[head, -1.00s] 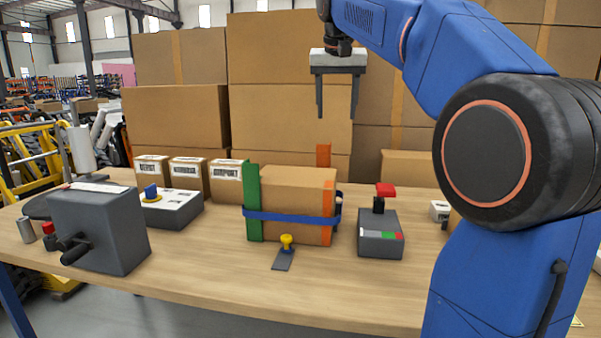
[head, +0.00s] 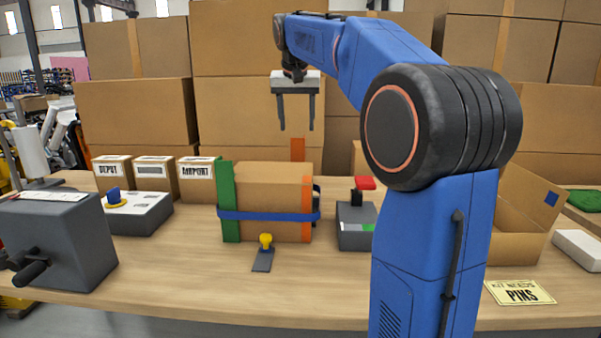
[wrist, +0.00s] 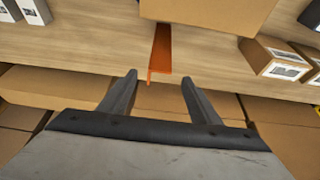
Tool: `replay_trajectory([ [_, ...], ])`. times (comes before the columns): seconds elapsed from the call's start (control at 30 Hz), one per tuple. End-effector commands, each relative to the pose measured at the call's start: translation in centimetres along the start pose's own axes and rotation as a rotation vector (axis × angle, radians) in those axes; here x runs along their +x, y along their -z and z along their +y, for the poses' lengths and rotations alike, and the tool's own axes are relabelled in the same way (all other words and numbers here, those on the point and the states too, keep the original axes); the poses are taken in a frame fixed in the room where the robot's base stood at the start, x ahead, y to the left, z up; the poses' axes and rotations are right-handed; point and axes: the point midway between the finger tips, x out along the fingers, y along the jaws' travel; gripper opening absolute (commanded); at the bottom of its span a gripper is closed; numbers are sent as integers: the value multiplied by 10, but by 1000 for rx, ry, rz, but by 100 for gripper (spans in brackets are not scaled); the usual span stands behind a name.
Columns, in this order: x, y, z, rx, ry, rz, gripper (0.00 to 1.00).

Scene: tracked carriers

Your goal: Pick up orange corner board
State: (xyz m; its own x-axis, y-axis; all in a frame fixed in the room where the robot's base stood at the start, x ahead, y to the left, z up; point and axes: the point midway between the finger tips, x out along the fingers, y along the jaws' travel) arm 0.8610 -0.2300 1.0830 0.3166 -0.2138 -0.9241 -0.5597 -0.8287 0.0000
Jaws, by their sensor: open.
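An orange corner board (head: 297,150) stands upright behind the strapped carton (head: 270,185) in the head view; its top shows and its lower part is hidden. The wrist view shows the orange board (wrist: 160,52) end-on, with an L-shaped profile, beside the carton (wrist: 210,12). Another orange strip (head: 307,210) lies on the carton's front right corner, under the blue strap (head: 265,216). A green corner board (head: 230,202) is at its left corner. My gripper (head: 297,128) points down, open and empty, just above the rear orange board in the picture. Its fingers (wrist: 160,77) flank the board's near end in the wrist view.
Labelled small boxes (head: 155,173) stand behind left. A grey device with a red top (head: 357,225) is right of the carton, and a yellow-knobbed piece (head: 263,258) is in front. A grey cranked box (head: 58,240) is left. Large stacked cartons (head: 258,110) rise behind the table.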

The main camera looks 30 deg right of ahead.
Motion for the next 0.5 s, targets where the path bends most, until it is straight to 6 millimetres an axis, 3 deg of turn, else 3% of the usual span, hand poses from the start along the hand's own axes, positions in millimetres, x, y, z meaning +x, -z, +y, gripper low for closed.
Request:
replay_trajectory([
  [0.27, 18, 0, 0, 0, 0, 0, 57],
  [0.5, 50, -1, 0, 0, -1, -2, 57],
])
